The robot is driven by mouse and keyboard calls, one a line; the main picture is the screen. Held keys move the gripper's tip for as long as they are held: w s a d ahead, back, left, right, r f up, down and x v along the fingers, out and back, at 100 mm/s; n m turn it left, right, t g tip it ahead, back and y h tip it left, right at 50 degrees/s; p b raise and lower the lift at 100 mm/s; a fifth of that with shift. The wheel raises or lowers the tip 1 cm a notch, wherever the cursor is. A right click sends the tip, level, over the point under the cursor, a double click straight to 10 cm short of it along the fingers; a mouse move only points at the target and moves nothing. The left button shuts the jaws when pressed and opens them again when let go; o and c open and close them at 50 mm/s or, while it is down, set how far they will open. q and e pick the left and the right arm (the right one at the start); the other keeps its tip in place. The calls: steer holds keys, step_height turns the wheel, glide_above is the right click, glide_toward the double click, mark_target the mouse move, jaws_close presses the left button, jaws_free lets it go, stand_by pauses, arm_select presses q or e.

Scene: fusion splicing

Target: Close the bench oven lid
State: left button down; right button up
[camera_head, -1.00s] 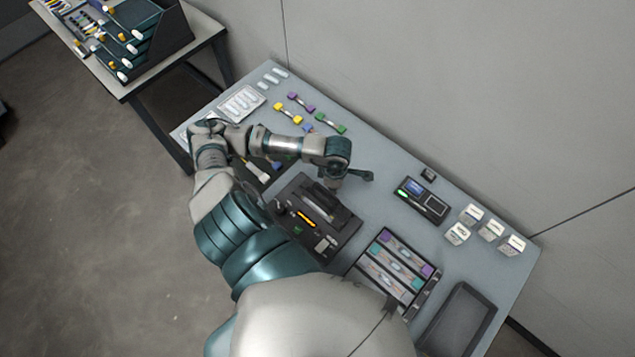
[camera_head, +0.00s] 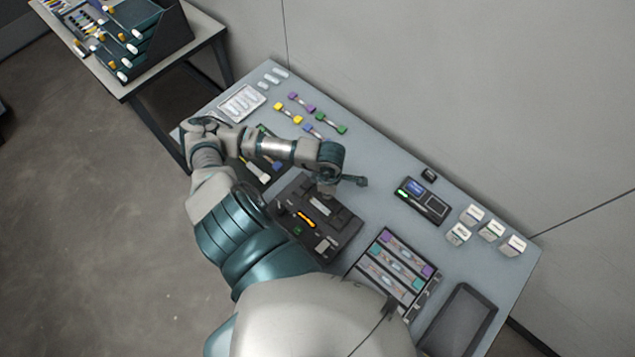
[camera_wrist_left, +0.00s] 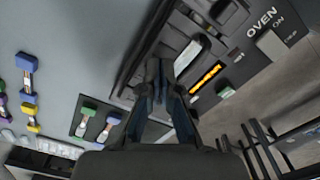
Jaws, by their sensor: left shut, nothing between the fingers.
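The bench oven (camera_head: 298,230) is a dark box with an orange display on the near half of the table. It also shows at the top right of the left wrist view (camera_wrist_left: 236,84), with the words OVEN and ON. Its top has dark raised parts and a pale slot; I cannot tell clearly how far the lid stands open. My left gripper (camera_head: 325,191) points down at the oven's far edge, partly hidden by my wrist. In the left wrist view its dark fingers (camera_wrist_left: 158,72) are shut and empty, overlapping the oven's edge. My right gripper is not in view.
Right of the oven are a tray of coloured holders (camera_head: 352,272), a small device with a screen (camera_head: 423,200), white boxes (camera_head: 491,230) and an empty dark tray (camera_head: 460,318). Coloured connector pieces (camera_head: 288,112) lie at the back left. The table between the oven and the small device is mostly clear.

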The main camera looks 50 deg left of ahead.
arm_select(q)
steer(key=shift+w+a+r+p, duration=0.15)
steer(key=shift+r+p, duration=0.2)
steer(key=shift+r, duration=0.4)
steer(key=shift+w+a+r+p, duration=0.1)
steer(key=shift+r+p, duration=0.25)
steer(key=shift+r, duration=0.25)
steer(key=shift+w+a+r+p, duration=0.1)
steer(key=shift+r+p, duration=0.25)
steer(key=shift+r, duration=0.25)
steer(key=r, duration=0.1)
steer(key=r+p, duration=0.1)
steer(key=r, duration=0.1)
steer(key=shift+w+d, duration=0.2)
steer(key=shift+w, duration=0.05)
steer(key=shift+a, duration=0.1)
